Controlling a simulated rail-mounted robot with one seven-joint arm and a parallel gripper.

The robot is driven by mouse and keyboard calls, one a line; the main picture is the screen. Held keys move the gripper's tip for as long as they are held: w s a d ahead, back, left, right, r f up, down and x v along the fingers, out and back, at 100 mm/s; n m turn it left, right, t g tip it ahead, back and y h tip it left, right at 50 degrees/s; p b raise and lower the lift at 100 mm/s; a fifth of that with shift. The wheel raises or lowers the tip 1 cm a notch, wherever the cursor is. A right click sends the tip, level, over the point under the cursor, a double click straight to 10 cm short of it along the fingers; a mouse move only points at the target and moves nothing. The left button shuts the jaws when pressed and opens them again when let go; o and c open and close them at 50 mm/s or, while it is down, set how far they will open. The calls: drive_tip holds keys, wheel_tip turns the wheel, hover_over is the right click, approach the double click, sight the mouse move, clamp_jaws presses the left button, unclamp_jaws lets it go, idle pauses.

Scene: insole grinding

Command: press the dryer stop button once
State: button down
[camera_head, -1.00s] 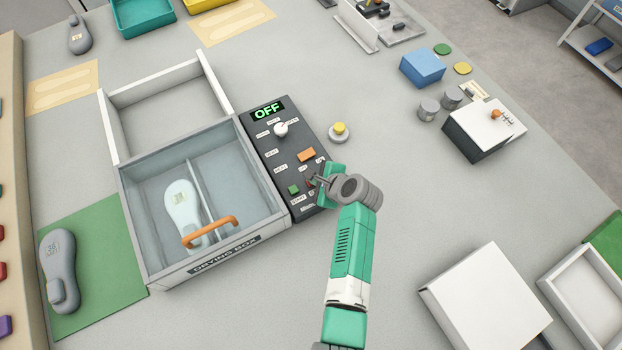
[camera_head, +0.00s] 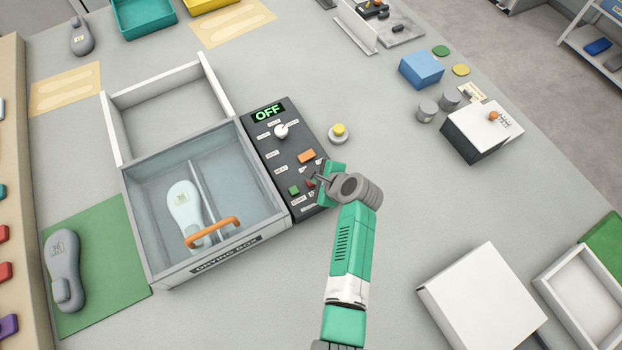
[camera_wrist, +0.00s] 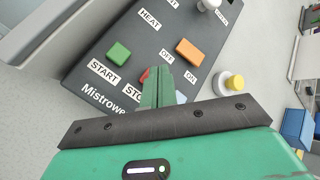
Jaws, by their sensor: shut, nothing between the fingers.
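The dryer's dark control panel (camera_head: 285,150) stands at the right side of the drying box and its display (camera_head: 267,113) reads OFF. The red stop button (camera_wrist: 146,76) shows beside the STOP label in the wrist view, partly hidden by my fingers. It also shows as a small red spot in the head view (camera_head: 310,183). The green start button (camera_wrist: 119,52) is to its left. My gripper (camera_wrist: 157,80) is shut and empty, with its fingertips over or just beside the stop button. I cannot tell whether they touch it.
An orange switch (camera_wrist: 188,52) and a white knob (camera_head: 281,130) are on the same panel. A yellow button (camera_head: 339,130) stands right of it. The drying box (camera_head: 170,272) holds a pale insole form (camera_head: 185,206). Table right of the panel is mostly clear.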

drive_tip(key=shift+r, duration=0.1)
wheel_tip(320, 180, up, 5)
drive_tip(key=p, duration=0.5)
idle(0.7)
